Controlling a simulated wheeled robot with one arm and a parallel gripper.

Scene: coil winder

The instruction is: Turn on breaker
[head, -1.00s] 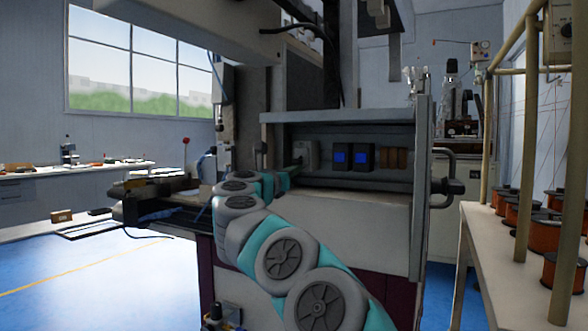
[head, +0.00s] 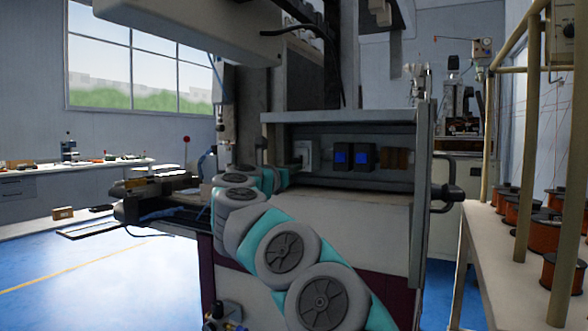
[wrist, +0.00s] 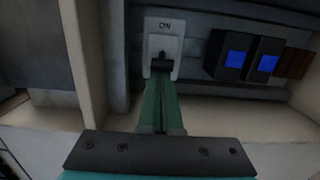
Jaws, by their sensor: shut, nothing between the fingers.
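The breaker (wrist: 164,28) is a light grey switch box marked ON at its top, on the back wall of the machine's recess. Its dark lever shows in the middle of the box, at the tips of my gripper. In the head view the breaker (head: 302,153) sits at the left end of the recess. My gripper (wrist: 161,74) is shut, its green fingers together, with the tips at or just below the lever. I cannot tell whether they touch it. In the head view my arm hides part of the gripper.
Two dark modules with blue faces (head: 342,158) sit right of the breaker, with brown blocks (head: 396,159) beyond them. The recess has a side wall (wrist: 84,60) close on the left and a ledge below. A table with orange spools (head: 562,270) stands at right.

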